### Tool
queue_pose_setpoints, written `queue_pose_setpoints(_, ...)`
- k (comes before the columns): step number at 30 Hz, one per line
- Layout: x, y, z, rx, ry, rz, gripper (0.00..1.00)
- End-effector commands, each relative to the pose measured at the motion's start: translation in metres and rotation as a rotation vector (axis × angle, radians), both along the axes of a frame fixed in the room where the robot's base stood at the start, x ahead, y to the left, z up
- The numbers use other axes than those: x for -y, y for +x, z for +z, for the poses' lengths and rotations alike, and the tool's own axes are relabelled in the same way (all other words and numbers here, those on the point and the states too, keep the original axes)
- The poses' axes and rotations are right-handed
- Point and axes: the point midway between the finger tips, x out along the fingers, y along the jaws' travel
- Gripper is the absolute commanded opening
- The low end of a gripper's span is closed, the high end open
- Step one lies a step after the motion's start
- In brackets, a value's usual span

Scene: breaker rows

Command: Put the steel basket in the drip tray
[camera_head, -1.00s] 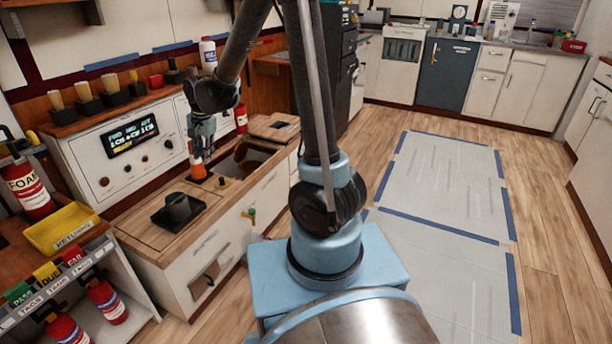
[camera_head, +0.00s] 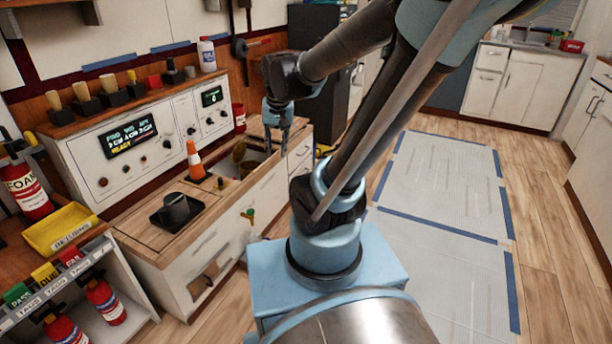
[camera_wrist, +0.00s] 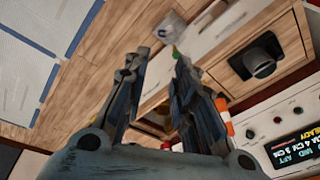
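A dark square tray (camera_head: 160,222), which looks like the drip tray, lies on the wooden counter at the left. A dark grey cylinder (camera_head: 176,207) sits in it; I cannot tell for sure that it is the steel basket. The tray and cylinder also show in the wrist view, the cylinder (camera_wrist: 264,58) inside the tray's rim. My gripper (camera_head: 277,143) points down over the far right end of the counter's open well, away from the tray. In the wrist view its fingers (camera_wrist: 157,62) are spread with nothing visible between them.
An orange cone (camera_head: 195,160) stands on the counter between the tray and the well. A brownish round thing (camera_head: 239,152) shows in the well. The control panel (camera_head: 150,140) rises behind the counter.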

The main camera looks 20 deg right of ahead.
Motion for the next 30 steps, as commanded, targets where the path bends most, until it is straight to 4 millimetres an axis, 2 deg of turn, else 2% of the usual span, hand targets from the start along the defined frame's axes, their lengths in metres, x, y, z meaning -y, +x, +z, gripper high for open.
queue_pose_setpoints(1, 0.009, -0.012, -0.002, 0.001, -0.007, 0.01, 0.25)
queue_pose_setpoints(6, 0.033, -0.048, -0.011, 0.003, -0.034, 0.069, 0.25)
queue_pose_setpoints(15, 0.061, -0.101, -0.035, 0.003, -0.077, 0.163, 0.25)
queue_pose_setpoints(21, 0.065, -0.116, -0.044, 0.002, -0.091, 0.197, 0.25)
queue_pose_setpoints(30, 0.066, -0.117, -0.045, 0.002, -0.093, 0.202, 0.25)
